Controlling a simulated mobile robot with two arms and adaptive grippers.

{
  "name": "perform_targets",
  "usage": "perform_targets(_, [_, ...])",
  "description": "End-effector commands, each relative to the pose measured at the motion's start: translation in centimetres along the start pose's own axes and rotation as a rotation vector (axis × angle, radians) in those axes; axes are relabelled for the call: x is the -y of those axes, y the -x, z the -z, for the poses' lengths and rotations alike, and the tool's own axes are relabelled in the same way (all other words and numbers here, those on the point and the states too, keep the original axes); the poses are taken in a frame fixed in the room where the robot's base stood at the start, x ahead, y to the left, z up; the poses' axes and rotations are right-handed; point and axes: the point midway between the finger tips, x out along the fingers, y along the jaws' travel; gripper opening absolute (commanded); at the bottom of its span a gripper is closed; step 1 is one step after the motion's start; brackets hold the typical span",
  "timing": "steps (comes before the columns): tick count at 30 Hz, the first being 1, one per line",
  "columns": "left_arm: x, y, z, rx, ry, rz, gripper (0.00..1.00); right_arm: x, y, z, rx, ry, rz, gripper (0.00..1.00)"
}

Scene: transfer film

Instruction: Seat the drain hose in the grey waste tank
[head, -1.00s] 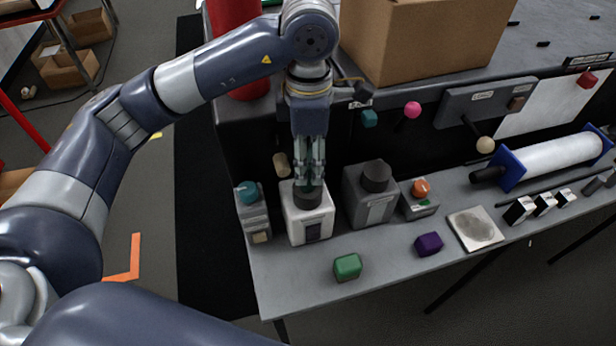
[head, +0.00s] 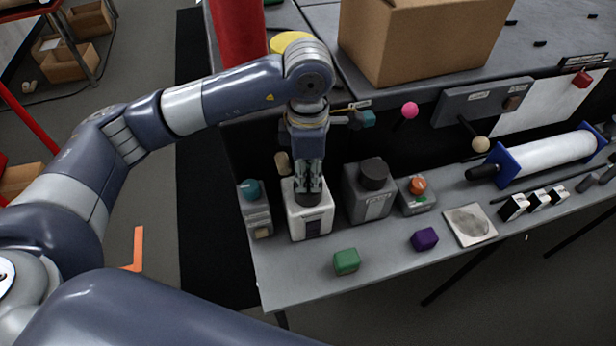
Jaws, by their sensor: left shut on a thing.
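My left gripper (head: 309,190) points down over the white tank (head: 312,222) on the front shelf. Its fingers are shut at the dark round cap (head: 296,191) on that tank's top. The fingers cover much of the cap. The grey tank (head: 369,205), with its own dark cap (head: 374,173), stands upright just to the right, apart from the gripper. I cannot pick out the drain hose with certainty; any hose end between the fingers is hidden. My right gripper is not in view.
A small grey unit with a teal knob (head: 250,190) stands close left, and one with an orange knob (head: 417,186) stands right. Green (head: 346,262) and purple (head: 425,239) blocks lie in front. A cardboard box (head: 420,40) and red cylinder (head: 237,32) stand behind.

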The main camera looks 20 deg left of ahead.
Motion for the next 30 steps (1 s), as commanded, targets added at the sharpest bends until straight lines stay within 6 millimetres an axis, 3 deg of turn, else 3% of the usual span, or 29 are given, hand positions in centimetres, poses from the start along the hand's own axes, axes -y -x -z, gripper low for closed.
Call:
perform_targets(11, [-0.1, 0.4, 0.0, 0.000, 0.000, -0.001, 0.00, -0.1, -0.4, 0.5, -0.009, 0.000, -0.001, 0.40])
perform_targets(20, [-0.1, 3.4, -0.1, 0.003, -0.001, -0.005, 0.00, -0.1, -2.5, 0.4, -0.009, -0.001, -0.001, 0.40])
perform_targets(30, [7.5, 3.9, -3.0, 0.002, -0.010, -0.003, 0.00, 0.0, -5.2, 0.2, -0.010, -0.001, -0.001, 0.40])
